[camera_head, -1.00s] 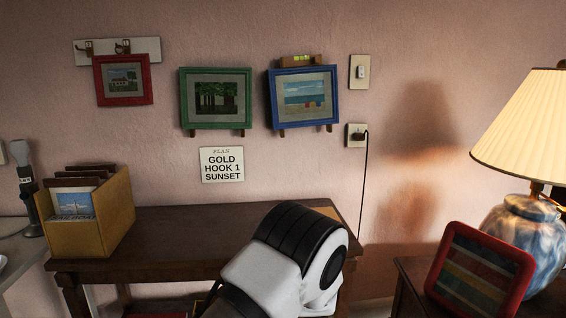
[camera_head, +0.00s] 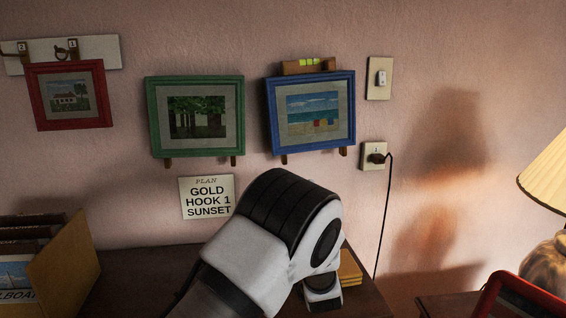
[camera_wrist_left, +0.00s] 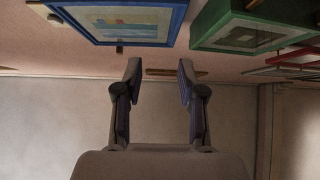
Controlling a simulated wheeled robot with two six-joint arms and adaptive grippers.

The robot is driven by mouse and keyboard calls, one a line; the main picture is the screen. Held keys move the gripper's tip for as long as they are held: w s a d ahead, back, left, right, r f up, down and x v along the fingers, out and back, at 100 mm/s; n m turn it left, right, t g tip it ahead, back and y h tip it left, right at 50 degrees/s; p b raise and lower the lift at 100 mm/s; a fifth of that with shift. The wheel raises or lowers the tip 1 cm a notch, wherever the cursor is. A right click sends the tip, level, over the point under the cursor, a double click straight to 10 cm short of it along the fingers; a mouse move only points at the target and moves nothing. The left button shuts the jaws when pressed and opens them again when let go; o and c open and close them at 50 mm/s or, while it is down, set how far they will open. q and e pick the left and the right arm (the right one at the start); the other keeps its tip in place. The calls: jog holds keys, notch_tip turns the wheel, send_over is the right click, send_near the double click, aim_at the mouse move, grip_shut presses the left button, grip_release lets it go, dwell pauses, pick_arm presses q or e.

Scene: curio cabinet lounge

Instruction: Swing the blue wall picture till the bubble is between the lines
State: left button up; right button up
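The blue wall picture (camera_head: 312,114), a beach scene, hangs on the pink wall, tilted slightly with its right side higher. A small level with a green vial (camera_head: 309,63) sits at its top edge; the bubble and lines are too small to read. Two brown pegs show below the frame. My left gripper (camera_wrist_left: 158,78) is open and empty in the left wrist view, with the blue picture (camera_wrist_left: 125,22) beyond it at the upper left, apart from the fingers. In the head view my left arm blocks the low middle and its fingertips cannot be made out. My right gripper is not in view.
A green picture (camera_head: 196,117) hangs close to the left of the blue one, and a red picture (camera_head: 70,95) farther left. A plan card (camera_head: 207,197) is below. A switch (camera_head: 379,78) and a plugged outlet (camera_head: 374,155) are at right. A dark table (camera_head: 140,280) stands below.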

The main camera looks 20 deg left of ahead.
pick_arm(q)
jog(key=shift+w+a+r, duration=0.3)
jog(key=shift+w+a, duration=1.05)
jog(key=shift+w, duration=0.3)
jog(key=shift+w+a+r, duration=0.35)
jog(key=shift+w+a, duration=1)
jog(key=shift+w, duration=0.25)
jog(key=shift+w+a+r, duration=0.3)
jog(key=shift+w+a, duration=1.05)
jog(key=shift+w, duration=0.3)
grip_shut()
